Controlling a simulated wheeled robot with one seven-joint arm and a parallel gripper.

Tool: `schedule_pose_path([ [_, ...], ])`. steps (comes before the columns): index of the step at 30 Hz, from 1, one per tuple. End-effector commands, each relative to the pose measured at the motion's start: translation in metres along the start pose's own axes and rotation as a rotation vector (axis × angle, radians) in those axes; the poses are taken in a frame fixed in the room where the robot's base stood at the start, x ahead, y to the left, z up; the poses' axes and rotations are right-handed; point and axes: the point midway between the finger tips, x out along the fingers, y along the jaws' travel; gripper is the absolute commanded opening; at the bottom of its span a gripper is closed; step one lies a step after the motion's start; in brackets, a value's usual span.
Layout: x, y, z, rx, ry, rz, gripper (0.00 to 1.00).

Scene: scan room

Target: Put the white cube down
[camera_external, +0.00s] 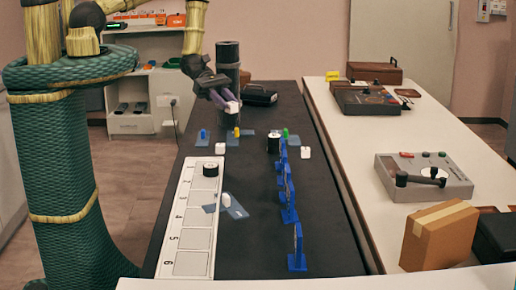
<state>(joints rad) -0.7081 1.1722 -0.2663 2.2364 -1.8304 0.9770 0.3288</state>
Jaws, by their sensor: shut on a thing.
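My gripper (224,100), dark with purple-grey fingers, is shut on a small white cube (233,107) at the far part of the black table (252,235). The cube is in front of a tall dark column (229,62) and shows above or at the top of a shorter dark block (232,125). I cannot tell whether the cube touches that block. Other small white cubes stand on the table: one at the left (219,148), one at the right (306,153) and one on a blue plate (226,199).
A white numbered strip (190,237) runs along the left edge with a black cylinder (210,171) on it. Another black cylinder (273,145) stands near a row of blue stands (288,214). Coloured pegs (237,132) stand on blue plates. The front middle is clear.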

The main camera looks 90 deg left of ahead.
Motion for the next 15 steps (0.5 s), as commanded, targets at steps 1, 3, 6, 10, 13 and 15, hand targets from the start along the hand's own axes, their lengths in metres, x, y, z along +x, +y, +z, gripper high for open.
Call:
schedule_pose_path([
  [1,0.0,0.0,0.0,0.0,0.0,-0.001,0.05],
  [3,0.001,0.0,0.0,0.001,0.0,-0.001,0.05],
  [6,0.001,0.0,-0.001,-0.001,-0.001,0.001,0.05],
  [10,0.006,-0.002,-0.004,-0.014,0.0,0.027,0.05],
  [13,0.011,-0.004,-0.009,-0.035,0.001,0.073,0.05],
  [15,0.015,-0.004,-0.014,-0.054,0.001,0.119,0.05],
])
